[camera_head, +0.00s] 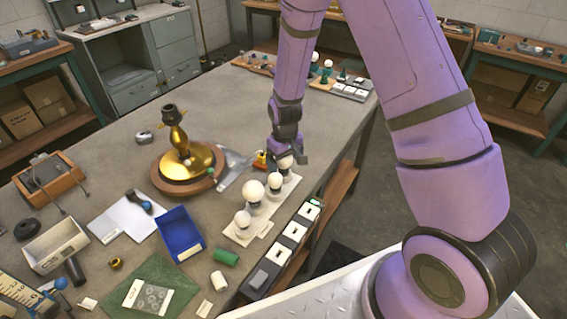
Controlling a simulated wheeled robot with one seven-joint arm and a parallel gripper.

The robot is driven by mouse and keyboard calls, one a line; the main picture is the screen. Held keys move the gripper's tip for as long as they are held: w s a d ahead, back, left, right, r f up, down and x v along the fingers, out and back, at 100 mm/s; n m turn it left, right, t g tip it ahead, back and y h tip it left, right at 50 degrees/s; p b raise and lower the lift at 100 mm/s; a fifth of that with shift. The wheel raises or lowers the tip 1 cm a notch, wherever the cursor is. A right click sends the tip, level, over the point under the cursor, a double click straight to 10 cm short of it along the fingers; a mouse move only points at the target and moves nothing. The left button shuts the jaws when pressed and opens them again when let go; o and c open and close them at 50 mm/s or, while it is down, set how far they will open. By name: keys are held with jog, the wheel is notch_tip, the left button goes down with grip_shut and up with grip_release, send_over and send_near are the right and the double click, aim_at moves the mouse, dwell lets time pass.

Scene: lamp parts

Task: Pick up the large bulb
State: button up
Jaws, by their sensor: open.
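Several white round bulbs stand in a row on a pale board (265,212) at the middle of the bench. The bulb that looks largest (253,190) is second from the near end; a smaller bulb (242,218) stands nearer. Another bulb (275,181) stands to its right, and the farthest bulb (285,163) is partly covered by my gripper. My gripper (282,160) points down at the far end of the row, open. It is close to the farthest bulb; I cannot tell whether they touch. The largest-looking bulb is apart from my gripper.
A brass lamp base (182,160) stands left of the bulbs, with a grey flat tool (233,168) between. The bench beyond the lamp is mostly clear.

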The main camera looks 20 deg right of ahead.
jog(key=c, duration=0.9)
jog(key=shift+r, duration=0.1)
